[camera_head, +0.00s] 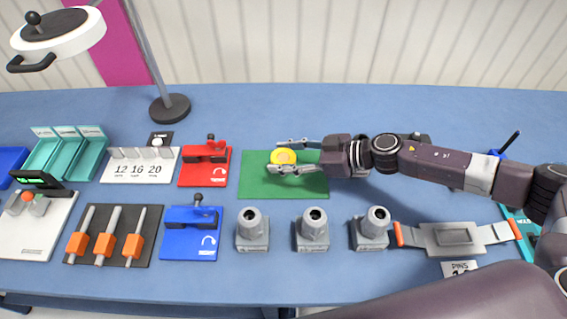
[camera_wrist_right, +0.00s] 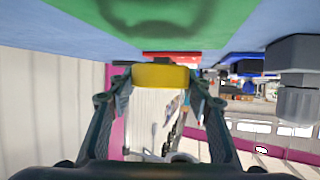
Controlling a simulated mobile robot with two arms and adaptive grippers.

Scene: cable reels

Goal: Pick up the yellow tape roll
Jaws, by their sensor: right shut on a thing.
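The yellow tape roll (camera_head: 284,156) is over the green mat (camera_head: 255,186) near the middle of the table in the head view. My right gripper (camera_head: 290,157) comes in from the right, with one finger on each side of the roll. In the right wrist view the roll (camera_wrist_right: 160,76) sits between both fingertips of the right gripper (camera_wrist_right: 158,85), and the gripper is shut on it. The green mat (camera_wrist_right: 150,20) shows at the top of that view. I cannot tell how far the roll is above the mat. My left gripper is not in view.
A red fixture (camera_head: 205,160) stands left of the mat and a blue fixture (camera_head: 193,225) in front of it. Several grey blocks with round holes (camera_head: 313,230) line the front. A lamp base (camera_head: 170,108) stands behind. The blue table is clear behind the mat.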

